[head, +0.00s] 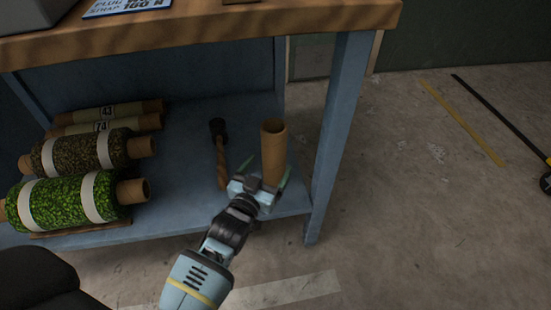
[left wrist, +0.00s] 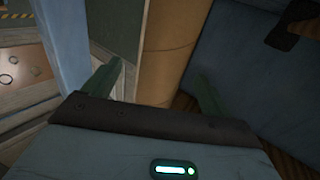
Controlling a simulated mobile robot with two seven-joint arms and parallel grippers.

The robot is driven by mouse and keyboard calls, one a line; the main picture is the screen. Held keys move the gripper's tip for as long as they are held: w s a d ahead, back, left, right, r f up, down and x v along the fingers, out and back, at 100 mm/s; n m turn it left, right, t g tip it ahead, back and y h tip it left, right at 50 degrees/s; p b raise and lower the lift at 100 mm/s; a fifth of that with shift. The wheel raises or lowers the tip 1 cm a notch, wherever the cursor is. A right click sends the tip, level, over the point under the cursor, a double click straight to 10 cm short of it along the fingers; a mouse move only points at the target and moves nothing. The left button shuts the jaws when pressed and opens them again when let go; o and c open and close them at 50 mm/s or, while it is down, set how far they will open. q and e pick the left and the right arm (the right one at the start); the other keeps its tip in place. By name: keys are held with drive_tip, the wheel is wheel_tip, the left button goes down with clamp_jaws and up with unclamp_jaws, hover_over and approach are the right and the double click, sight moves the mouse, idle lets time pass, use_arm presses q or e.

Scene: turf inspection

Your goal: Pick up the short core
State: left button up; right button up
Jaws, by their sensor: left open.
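The short core (head: 273,145) is a plain brown cardboard tube standing upright on the lower shelf, near its front right corner. My left gripper (head: 267,170) is open at the tube's lower part, with one green finger on each side of it. In the left wrist view the core (left wrist: 172,45) rises between the two open fingers (left wrist: 156,88), with a visible gap to the right finger. The contact at the left finger is unclear. The core's lower end is hidden behind the gripper. My right gripper is not in view.
Turf rolls (head: 68,200) and numbered tubes (head: 105,115) lie at the shelf's left. A blue table leg (head: 338,130) is close on the right, and the wooden tabletop (head: 200,35) overhangs.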

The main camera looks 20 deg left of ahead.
sight(274, 131)
use_arm(q)
drive_tip(key=shift+w+f+b, duration=0.1)
drive_tip(key=shift+w+b, duration=0.25)
drive_tip(key=shift+w, duration=1.05)
drive_tip(key=w+b, duration=0.2)
drive_tip(key=w, duration=0.1)
drive_tip(key=w+b, duration=0.1)
drive_tip(key=shift+w+a, duration=0.25)
drive_tip(key=shift+w, duration=0.15)
drive_tip(key=c, duration=1)
drive_tip(key=shift+c, duration=1.2)
